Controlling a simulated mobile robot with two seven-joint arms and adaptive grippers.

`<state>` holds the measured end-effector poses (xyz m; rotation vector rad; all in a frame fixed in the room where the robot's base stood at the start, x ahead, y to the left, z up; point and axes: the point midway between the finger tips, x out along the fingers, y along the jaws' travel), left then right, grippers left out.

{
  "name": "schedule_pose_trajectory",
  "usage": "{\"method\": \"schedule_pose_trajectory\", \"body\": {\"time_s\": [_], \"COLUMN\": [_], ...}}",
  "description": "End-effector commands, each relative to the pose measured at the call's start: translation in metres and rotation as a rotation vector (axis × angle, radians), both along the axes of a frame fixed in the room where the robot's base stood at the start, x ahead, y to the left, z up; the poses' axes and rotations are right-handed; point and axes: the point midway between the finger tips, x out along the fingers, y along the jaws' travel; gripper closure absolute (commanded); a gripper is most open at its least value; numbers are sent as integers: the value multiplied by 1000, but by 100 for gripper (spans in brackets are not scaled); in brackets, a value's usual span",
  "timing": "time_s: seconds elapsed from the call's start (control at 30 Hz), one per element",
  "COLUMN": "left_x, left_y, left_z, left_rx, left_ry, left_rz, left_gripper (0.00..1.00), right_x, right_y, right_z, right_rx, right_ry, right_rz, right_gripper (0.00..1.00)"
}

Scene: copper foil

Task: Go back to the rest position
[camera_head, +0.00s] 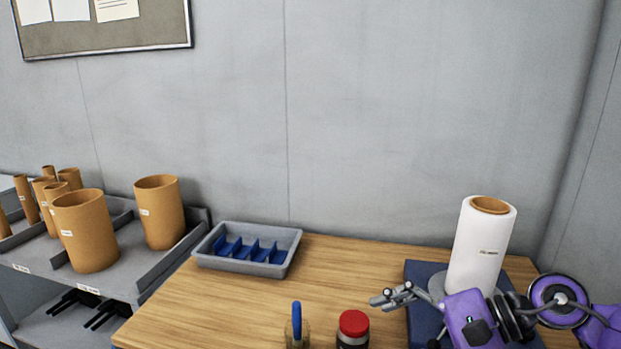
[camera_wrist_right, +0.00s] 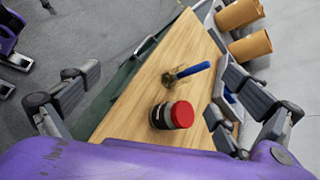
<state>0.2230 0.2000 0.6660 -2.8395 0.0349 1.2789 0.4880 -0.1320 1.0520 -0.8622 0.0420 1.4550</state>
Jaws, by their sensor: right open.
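My right gripper (camera_head: 392,296) reaches in from the right over the table, its fingers pointing left. In the right wrist view its fingers stand wide apart (camera_wrist_right: 158,78) with nothing held between them. In the head view the jar (camera_head: 353,328) and the blue handle (camera_head: 296,320), in a small clear holder, stand at the table's front edge.
A white roll (camera_head: 482,250) stands upright on a blue mat (camera_head: 424,272) close behind my right forearm. A grey tray with blue dividers (camera_head: 213,262) sits at the table's back left. Cardboard tubes (camera_head: 84,232) stand on a shelf at left. The table middle (camera_head: 325,270) is clear.

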Motion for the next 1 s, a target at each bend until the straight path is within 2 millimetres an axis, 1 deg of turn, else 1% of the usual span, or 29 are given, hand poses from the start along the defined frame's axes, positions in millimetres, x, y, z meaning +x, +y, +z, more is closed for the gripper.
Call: {"method": "schedule_pose_trajectory", "body": {"time_s": [0.03,0.07,0.1,0.17,0.2,0.27,0.3,0.37,0.4,0.47,0.5,0.53,0.57,0.6,0.67,0.7,0.8,0.9,1.0], "left_x": [5,5,3,-3,-7,-11,-12,-10,-8,-5,-3,-2,-1,0,2,3,6,8,7], "left_y": [-1,-2,-2,-2,-2,-2,-2,-2,-2,-3,-3,-3,-3,-2,-2,-2,-2,-2,-3], "left_z": [8,9,9,9,10,12,14,18,21,24,26,28,29,31,34,35,39,41,41], "left_rx": [-2,-4,-5,-5,-7,-7,-7,-9,-9,-10,-11,-11,-11,-11,-10,-10,-10,-10,-12], "left_ry": [-10,-9,-5,7,14,19,19,14,10,3,0,-3,-5,-8,-12,-15,-22,-25,-24], "left_rz": [-1,-1,0,0,2,3,3,3,2,1,1,0,0,-2,-2,-3,-5,-6,-6], "left_gripper": [18,18,18,18,18,18,18,18,18,18,18,18,18,18,18,18,18,18,18], "right_x": [-9,-10,-10,-8,-6,-5,-6,-14,-24,-42,-58,-71,-85,-106,-138,-158,-204,-237,-255], "right_y": [17,24,28,27,21,5,-8,-30,-44,-61,-70,-75,-80,-84,-86,-86,-79,-71,-66], "right_z": [-2,-4,-6,-13,-22,-42,-60,-93,-117,-154,-178,-196,-213,-235,-265,-282,-315,-334,-344], "right_rx": [203,318,471,698,848,1077,1231,1464,1615,1823,1959,-2031,-1960,-1870,-1750,-1678,-1532,-1436,-1384], "right_ry": [180,292,445,684,845,1090,1252,1487,1631,1813,1923,-1969,-1874,-1753,-1583,-1481,-1270,-1129,-1054], "right_rz": [-121,-198,-301,-460,-568,-729,-837,-991,-1085,-1208,-1281,1312,1247,1165,1050,982,839,742,691], "right_gripper": [0,0,0,0,0,0,0,0,0,0,0,0,0,0,0,0,0,0,0]}}
